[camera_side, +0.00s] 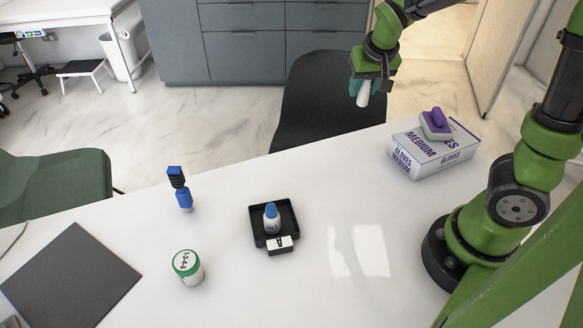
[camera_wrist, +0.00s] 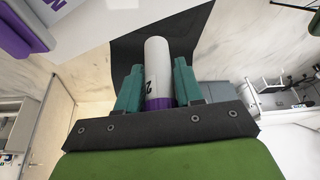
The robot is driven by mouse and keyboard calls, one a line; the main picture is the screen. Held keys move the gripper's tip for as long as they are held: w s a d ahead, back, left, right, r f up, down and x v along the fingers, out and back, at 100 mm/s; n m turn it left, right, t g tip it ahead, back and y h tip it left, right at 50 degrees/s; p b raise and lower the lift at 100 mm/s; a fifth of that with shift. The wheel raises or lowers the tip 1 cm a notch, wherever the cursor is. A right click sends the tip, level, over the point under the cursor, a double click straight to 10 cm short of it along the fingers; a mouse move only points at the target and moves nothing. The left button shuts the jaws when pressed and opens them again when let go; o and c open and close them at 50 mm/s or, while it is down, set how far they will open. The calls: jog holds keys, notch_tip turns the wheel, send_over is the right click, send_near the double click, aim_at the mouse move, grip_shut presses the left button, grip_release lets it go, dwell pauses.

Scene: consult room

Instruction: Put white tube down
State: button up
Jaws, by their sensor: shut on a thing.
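The white tube (camera_wrist: 157,68) has a purple band at its near end and dark print on its side. My gripper (camera_wrist: 157,92) has teal fingers shut on the tube, one on each side, in the wrist view. In the side view my gripper (camera_side: 362,88) is high, over the far edge of the white table (camera_side: 340,195) and near the black chair. The white tube (camera_side: 364,97) hangs below the fingers there, clear of the table.
A gloves box (camera_side: 432,155) with a purple-and-white item (camera_side: 436,122) on top stands at the table's right. A black tray (camera_side: 259,232) holds a blue-capped bottle (camera_side: 271,220). A blue device (camera_side: 181,190), a green-lidded jar (camera_side: 187,267) and a dark mat (camera_side: 70,276) are left. The table right of the tray is clear.

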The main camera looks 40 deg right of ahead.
notch_tip(320, 180, down, 14)
jog(key=shift+a+r, duration=0.1)
jog(key=shift+r, duration=0.15)
dwell(0.3)
jog(key=shift+f, duration=0.15)
jog(key=o, duration=1)
jog(key=v, duration=1.2)
jog(key=s+a+r+n+t+y, duration=0.1)
jog(key=s+a+r, duration=0.2)
jog(key=s+a+r+n+t+y, duration=0.1)
jog(key=s+a+r+y, duration=0.1)
jog(key=s+a+r, duration=0.1)
jog(key=s+a+r+t+y, duration=0.1)
jog(key=s+a+r, duration=0.2)
jog(key=a+r, duration=0.2)
jog(key=shift+s+a+r+n+y, duration=0.1)
jog(key=shift+a+r+n+y, duration=0.1)
jog(key=shift+n+y, duration=0.15)
